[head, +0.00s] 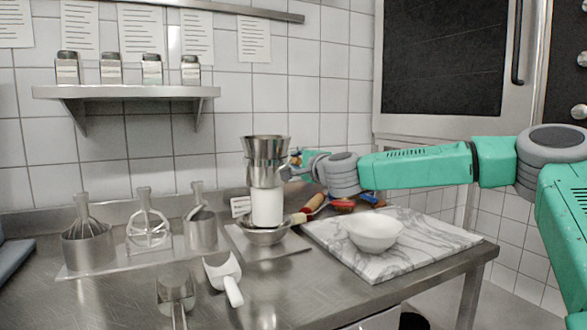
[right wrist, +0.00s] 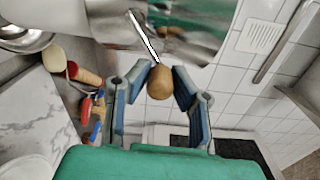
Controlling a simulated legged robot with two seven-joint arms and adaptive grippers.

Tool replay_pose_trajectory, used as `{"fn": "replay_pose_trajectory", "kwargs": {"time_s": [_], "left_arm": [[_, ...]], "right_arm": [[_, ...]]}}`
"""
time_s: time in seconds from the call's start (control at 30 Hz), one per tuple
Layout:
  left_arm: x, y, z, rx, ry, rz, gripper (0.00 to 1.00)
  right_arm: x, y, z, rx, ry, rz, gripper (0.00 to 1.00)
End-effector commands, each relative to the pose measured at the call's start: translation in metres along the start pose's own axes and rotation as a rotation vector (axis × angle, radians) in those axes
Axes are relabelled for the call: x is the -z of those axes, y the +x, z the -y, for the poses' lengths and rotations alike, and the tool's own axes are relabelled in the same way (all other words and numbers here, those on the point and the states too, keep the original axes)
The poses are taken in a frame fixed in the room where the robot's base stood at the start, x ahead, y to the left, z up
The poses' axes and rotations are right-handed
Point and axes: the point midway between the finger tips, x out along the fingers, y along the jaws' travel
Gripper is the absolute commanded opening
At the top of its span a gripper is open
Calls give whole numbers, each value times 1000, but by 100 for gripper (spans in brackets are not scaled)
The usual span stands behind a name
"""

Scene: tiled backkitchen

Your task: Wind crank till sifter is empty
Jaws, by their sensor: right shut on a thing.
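The metal sifter (head: 264,150) stands over a metal bowl (head: 277,236) on the steel counter, with a white column (head: 267,208) between them. I cannot tell whether the column is falling flour or a solid part. The inside of the sifter is hidden. In the right wrist view the crank shows as a thin rod (right wrist: 144,36) from the sifter's shiny wall (right wrist: 190,25) to a round wooden knob (right wrist: 160,84). My right gripper (head: 292,168) is at the sifter's right side; its blue fingers (right wrist: 161,76) are shut around the knob. My left gripper is out of view.
A white bowl (head: 373,232) sits on a marble slab (head: 420,247) at right, near brushes (head: 342,205). Whisk holders (head: 88,243) stand left. A white scoop (head: 224,276) lies in front. A shelf with jars (head: 125,92) hangs behind.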

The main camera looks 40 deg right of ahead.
Motion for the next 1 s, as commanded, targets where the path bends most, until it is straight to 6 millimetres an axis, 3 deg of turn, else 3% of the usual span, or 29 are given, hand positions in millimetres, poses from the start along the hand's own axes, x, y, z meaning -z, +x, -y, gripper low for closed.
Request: {"fn": "replay_pose_trajectory", "kwargs": {"time_s": [0.3, 0.87, 0.9, 0.93, 1.0], "left_arm": [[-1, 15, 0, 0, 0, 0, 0], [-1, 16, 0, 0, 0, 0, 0], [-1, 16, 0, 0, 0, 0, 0], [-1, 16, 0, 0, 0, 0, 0], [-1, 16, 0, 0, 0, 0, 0]], "right_arm": [[3, 0, -9, -4, 125, 7, 0], [2, -1, -6, 0, 152, 10, 0], [2, -1, -6, 1, 152, 10, 25], [2, -1, -6, 1, 152, 10, 35], [2, -1, -5, 1, 152, 9, 40]]}}
